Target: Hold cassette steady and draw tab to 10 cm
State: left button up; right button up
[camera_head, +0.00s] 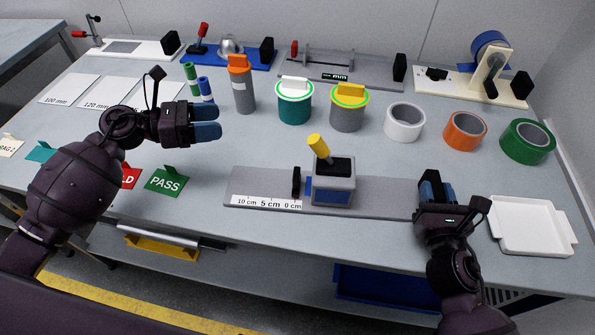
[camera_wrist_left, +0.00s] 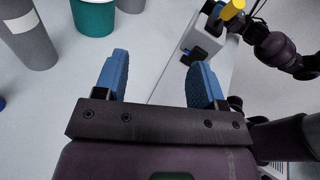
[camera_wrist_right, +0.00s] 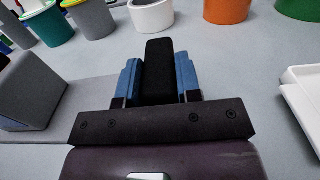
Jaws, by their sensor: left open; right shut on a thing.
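The grey cassette (camera_head: 333,190) with a black top, blue side and yellow knob (camera_head: 318,145) sits on a grey base plate (camera_head: 384,193). A black upright tab (camera_head: 296,181) stands just left of it, by the 0 cm end of the printed scale (camera_head: 265,202). My right gripper (camera_head: 432,188) is shut on a black block (camera_wrist_right: 158,72) at the plate's right end, apart from the cassette. My left gripper (camera_head: 210,122) is open and empty above the table, up and left of the cassette. The cassette (camera_wrist_left: 203,42) shows partly in the left wrist view.
Behind stand an orange-capped bottle (camera_head: 243,90), two lidded tubs (camera_head: 294,105) and several tape rolls, including a white one (camera_head: 403,122). A green PASS card (camera_head: 166,182) is left of the plate. A white tray (camera_head: 530,226) lies right of my right gripper.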

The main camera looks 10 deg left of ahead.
aim_at(296, 172)
pick_arm(q)
jog(key=s+d+f+m+g, duration=0.1)
jog(key=d+m+g, duration=0.1)
jog(key=s+d+f+m+g, duration=0.1)
jog(key=s+d+m+g, duration=0.1)
jog(key=d, duration=0.1)
jog(key=s+d+f+m+g+y, duration=0.1)
jog(key=s+d, duration=0.1)
jog(key=shift+d+f+m+g, duration=0.25)
jog(key=shift+d+m+g, duration=0.15)
jog(key=x, duration=1.1)
jog(key=shift+w+d+f, duration=0.1)
jog(key=shift+d+f, duration=0.15)
jog(key=shift+d, duration=0.05)
jog(key=shift+c, duration=0.3)
